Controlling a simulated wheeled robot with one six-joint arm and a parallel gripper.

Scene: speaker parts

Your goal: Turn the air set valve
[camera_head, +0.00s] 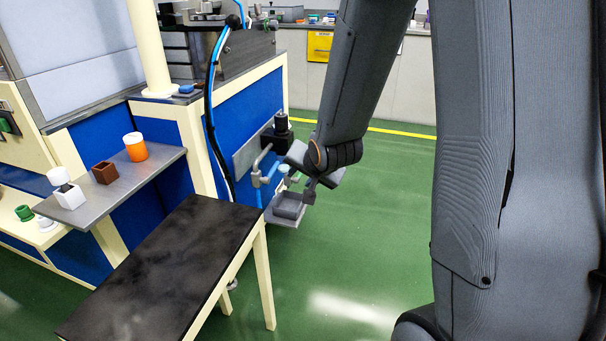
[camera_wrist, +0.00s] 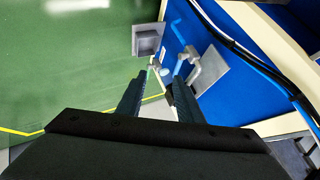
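The air set is mounted on the blue side panel of the machine. In the head view it shows a black regulator (camera_head: 281,124), a grey backing plate (camera_head: 246,152) and grey pipework (camera_head: 257,173) with a light blue hose. In the wrist view, the bent grey pipe (camera_wrist: 196,68) and plate (camera_wrist: 212,72) lie just beyond my fingertips. My gripper (camera_wrist: 163,84) is open and empty, its two dark fingers apart and pointing toward the pipework. Which piece is the valve handle is too small to tell. In the head view my wrist hides part of the fittings.
A grey box-shaped holder (camera_wrist: 148,40) sits close beside my fingers, below the pipework in the head view (camera_head: 289,206). A black-topped table (camera_head: 150,270) stands at the front left. Green floor is clear to the right.

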